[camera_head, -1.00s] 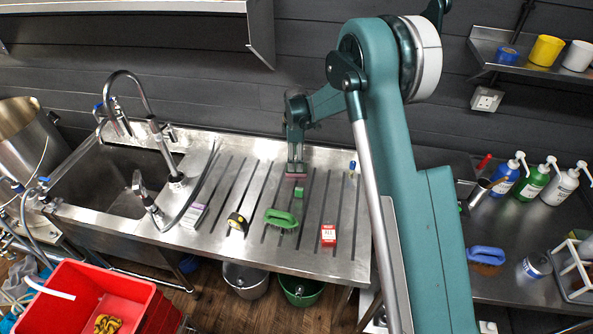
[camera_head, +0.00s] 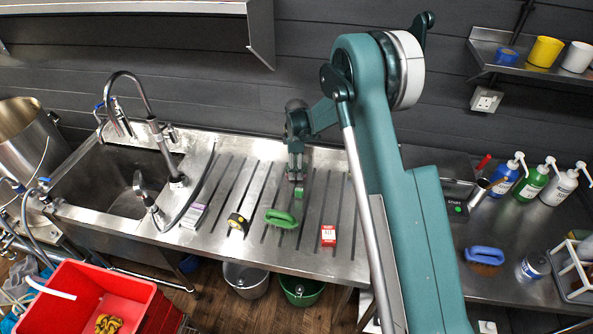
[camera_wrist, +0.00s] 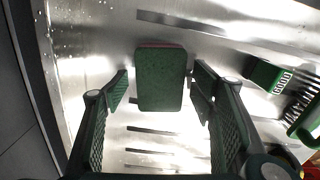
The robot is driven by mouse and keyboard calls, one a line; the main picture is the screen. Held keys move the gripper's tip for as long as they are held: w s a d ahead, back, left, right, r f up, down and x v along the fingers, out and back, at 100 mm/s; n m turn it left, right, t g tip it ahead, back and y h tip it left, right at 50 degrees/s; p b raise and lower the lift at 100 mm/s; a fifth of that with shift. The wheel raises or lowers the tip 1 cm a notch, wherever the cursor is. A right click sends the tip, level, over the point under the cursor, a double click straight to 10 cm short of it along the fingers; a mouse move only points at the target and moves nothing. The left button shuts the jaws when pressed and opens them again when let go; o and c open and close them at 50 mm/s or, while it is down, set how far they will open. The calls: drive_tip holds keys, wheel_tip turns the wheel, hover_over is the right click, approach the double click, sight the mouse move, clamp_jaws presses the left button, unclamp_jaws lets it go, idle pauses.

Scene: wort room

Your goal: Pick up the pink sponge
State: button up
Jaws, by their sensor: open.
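The sponge (camera_wrist: 160,78) shows in the wrist view as a block with a dark green scouring face towards the camera. A thin pink edge shows along its far side. It lies on the steel drainboard (camera_wrist: 90,30). My gripper (camera_wrist: 161,92) is open, with one finger on each side of the sponge and a visible gap on both sides. In the head view my gripper (camera_head: 296,176) points down at the back of the drainboard, and the sponge is mostly hidden at its fingertips.
A small green block (camera_head: 299,196) lies just in front of my gripper. A green-handled brush (camera_head: 281,218), a red box (camera_head: 328,235), a yellow-and-black item (camera_head: 237,222) and a pale packet (camera_head: 193,215) lie farther forward. The sink (camera_head: 120,180) is at left.

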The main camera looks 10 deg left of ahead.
drive_tip(key=shift+f, duration=0.15)
idle(0.4)
drive_tip(key=c, duration=0.7)
